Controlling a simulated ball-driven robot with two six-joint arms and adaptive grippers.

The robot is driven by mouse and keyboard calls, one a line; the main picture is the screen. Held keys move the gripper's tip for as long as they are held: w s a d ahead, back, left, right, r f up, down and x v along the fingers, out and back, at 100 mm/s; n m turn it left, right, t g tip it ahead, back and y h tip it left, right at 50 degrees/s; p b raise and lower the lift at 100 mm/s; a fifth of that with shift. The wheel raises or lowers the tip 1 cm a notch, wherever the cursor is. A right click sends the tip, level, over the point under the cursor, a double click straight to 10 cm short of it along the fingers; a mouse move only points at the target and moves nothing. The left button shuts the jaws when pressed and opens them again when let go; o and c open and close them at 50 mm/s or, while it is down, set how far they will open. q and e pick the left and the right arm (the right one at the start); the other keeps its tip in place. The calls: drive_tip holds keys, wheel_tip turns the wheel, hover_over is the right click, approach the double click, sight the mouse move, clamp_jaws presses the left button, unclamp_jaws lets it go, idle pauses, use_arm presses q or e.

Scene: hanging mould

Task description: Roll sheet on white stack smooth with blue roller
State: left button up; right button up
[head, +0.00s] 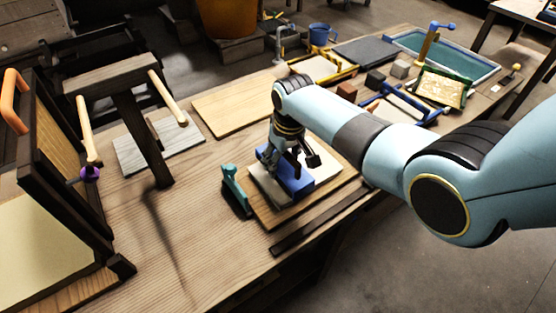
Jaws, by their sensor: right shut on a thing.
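My right gripper (287,163) reaches down from the right over the wooden table and is shut on the blue roller (298,183). The fingers and wrist hide the roller's upper part. The roller is at the white stack (262,186), a low pale pile on a wooden board (266,216). The sheet on top cannot be told apart from the stack at this size, and the roller covers much of it. I cannot tell whether the roller presses on the sheet or hovers just above. My left gripper is not in view.
A teal brush-like tool (234,190) stands close left of the board. A dark bar (305,235) lies along the table's front edge. A hinged frame with an orange handle (14,100) stands at left. A blue-rimmed vat (452,57), small blocks and frames fill the far right.

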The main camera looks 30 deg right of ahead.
drive_tip(key=shift+w+d, duration=0.15)
drive_tip(key=shift+d, duration=1.95)
drive_tip(key=shift+w+d, duration=0.1)
drive_tip(key=shift+d, duration=1.95)
drive_tip(key=shift+w+d+f+b, duration=0.1)
drive_tip(key=shift+d+b, duration=0.35)
drive_tip(key=shift+d, duration=0.4)
drive_tip(key=shift+w+d, duration=0.1)
drive_tip(key=shift+d, duration=1.2)
wheel_tip(320, 180, up, 7)
drive_tip(key=p, duration=0.6)
